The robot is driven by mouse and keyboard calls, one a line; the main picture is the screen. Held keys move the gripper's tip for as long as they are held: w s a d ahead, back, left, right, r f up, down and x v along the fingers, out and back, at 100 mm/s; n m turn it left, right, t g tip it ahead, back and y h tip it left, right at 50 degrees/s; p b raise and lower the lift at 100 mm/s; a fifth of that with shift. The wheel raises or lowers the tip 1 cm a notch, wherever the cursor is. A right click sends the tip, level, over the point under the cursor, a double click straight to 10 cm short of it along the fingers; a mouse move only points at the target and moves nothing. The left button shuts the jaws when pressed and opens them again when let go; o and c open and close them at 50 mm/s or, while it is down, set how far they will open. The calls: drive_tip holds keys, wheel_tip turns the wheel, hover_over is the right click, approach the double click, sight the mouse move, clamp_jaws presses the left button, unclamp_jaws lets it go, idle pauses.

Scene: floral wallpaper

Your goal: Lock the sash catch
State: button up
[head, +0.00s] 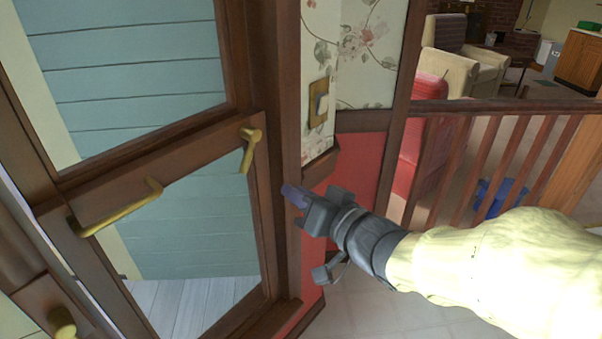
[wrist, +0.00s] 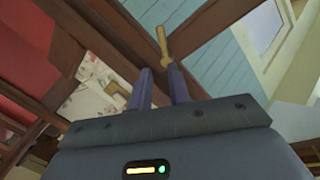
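A wood-framed glazed sash (head: 195,140) fills the left of the head view. On its middle rail are a brass catch-like piece (head: 248,148) at the right end, its lever hanging down, and a long brass handle (head: 118,208) at the left. I cannot tell for certain which one is the sash catch. My gripper (head: 292,196) is right of and below the right-hand brass piece, apart from it. In the wrist view my gripper (wrist: 161,72) has its two purple fingers spread with nothing between them. A brass piece (wrist: 162,45) shows just beyond the fingertips.
A brass switch plate (head: 318,102) is on the floral wall right of the frame. A wooden ledge (head: 320,165) juts out above my gripper. A wooden railing (head: 490,150) stands behind my arm. Another brass knob (head: 62,322) is at the lower left.

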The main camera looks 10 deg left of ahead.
drive_tip(key=w+d+f+h, duration=0.1)
drive_tip(key=d, duration=0.1)
drive_tip(key=w+d+f+m+h, duration=0.1)
drive_tip(key=d+f+h, duration=0.1)
drive_tip(key=w+d+f+t+h, duration=0.1)
drive_tip(key=d, duration=0.1)
drive_tip(key=shift+w+f+m+h, duration=0.15)
drive_tip(key=shift+f+m+h, duration=0.15)
drive_tip(key=shift+f+h, duration=0.1)
clamp_jaws()
drive_tip(key=s+d+f+m+g+h, duration=0.2)
drive_tip(key=s+d+f+g+h, duration=0.15)
drive_tip(key=d+f+h, duration=0.6)
drive_tip(key=s+d+f+g+y, duration=0.2)
drive_tip(key=s+d+f+g, duration=0.3)
drive_tip(key=s+f+g, duration=0.1)
drive_tip(key=shift+s+f, duration=0.15)
drive_tip(key=shift+s, duration=0.2)
